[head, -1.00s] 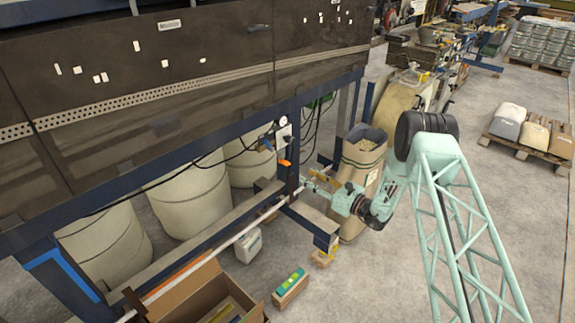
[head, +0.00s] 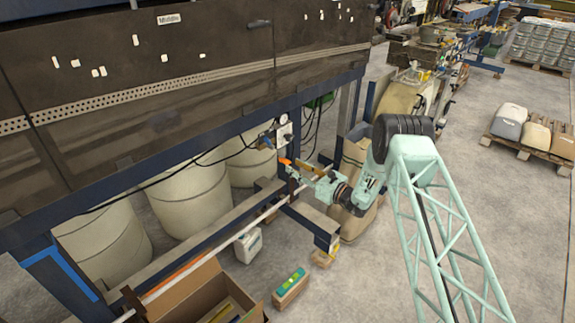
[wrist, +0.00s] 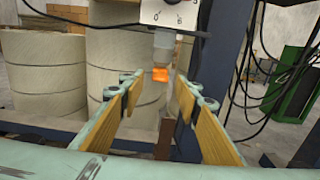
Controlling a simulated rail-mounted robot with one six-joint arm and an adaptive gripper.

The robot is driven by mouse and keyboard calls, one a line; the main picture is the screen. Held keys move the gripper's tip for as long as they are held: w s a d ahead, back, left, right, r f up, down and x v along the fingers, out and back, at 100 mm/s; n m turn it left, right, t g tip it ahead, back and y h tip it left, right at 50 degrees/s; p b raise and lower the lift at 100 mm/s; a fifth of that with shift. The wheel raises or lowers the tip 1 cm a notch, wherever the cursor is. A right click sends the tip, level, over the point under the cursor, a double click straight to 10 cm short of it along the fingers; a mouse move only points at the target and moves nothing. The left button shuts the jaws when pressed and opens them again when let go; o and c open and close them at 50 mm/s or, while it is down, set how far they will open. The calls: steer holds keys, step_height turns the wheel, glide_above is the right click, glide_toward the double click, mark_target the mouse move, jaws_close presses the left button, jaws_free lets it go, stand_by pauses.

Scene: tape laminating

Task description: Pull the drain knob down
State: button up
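The drain knob is a small orange piece (wrist: 160,74) under a grey fitting (wrist: 164,48), which hangs below a white panel in the wrist view. In the head view the orange knob (head: 285,161) shows beside the dark blue post. My gripper (wrist: 160,92) is open. Its two tan-padded fingers stand apart to the left and right, and the knob shows between their tips, slightly above them. No contact with the knob is visible. In the head view my gripper (head: 289,172) is close to the knob, just below and right of it.
The white panel (wrist: 172,14) is above the knob, with black cables beside it. A blue post (wrist: 222,50) stands close behind the right finger. Large beige drums (head: 188,190) are under the machine. A low rail (head: 230,248), an open cardboard box (head: 228,287) and a paper sack lie nearby.

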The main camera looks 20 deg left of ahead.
mark_target(287, 162)
steer(key=shift+b+x, duration=0.45)
steer(key=shift+x, duration=2.1)
steer(key=shift+c, duration=0.4)
jaws_close()
